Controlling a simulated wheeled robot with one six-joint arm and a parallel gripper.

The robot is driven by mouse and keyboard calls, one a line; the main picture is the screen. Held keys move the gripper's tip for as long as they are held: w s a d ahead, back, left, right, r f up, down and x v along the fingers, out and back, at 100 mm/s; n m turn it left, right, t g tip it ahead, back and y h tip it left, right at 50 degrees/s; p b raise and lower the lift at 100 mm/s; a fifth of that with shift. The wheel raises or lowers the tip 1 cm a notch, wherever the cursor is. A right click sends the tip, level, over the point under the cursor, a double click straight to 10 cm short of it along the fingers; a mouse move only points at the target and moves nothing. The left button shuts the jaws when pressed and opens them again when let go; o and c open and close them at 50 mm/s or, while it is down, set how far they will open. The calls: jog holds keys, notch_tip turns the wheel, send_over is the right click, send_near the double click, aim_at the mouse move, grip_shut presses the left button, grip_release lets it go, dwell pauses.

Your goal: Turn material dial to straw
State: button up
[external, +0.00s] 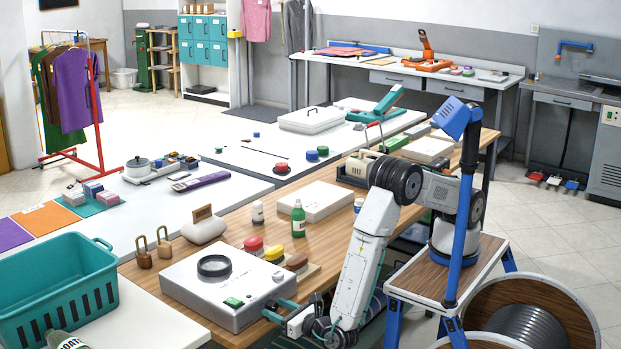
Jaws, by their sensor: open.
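A white box-shaped machine (188,287) stands at the near end of the wooden counter. Its top has a black ring (214,265), a green patch (233,302) and small round parts near the right edge. I cannot tell which part is the material dial, and no straw marking is readable. My gripper (272,309) is at the machine's near right corner. Its two teal fingers are open and apart, pointing left towards the box. I cannot tell whether a fingertip touches a knob there.
Red, yellow and brown rounded pads (275,253) sit behind the machine. Two brass padlock-like pieces (144,251) stand to its left. A green bottle (298,218) and white case (314,201) are farther back. A teal basket (60,283) is at left.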

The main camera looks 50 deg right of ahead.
jog(key=c, duration=1)
jog(key=shift+o, duration=0.2)
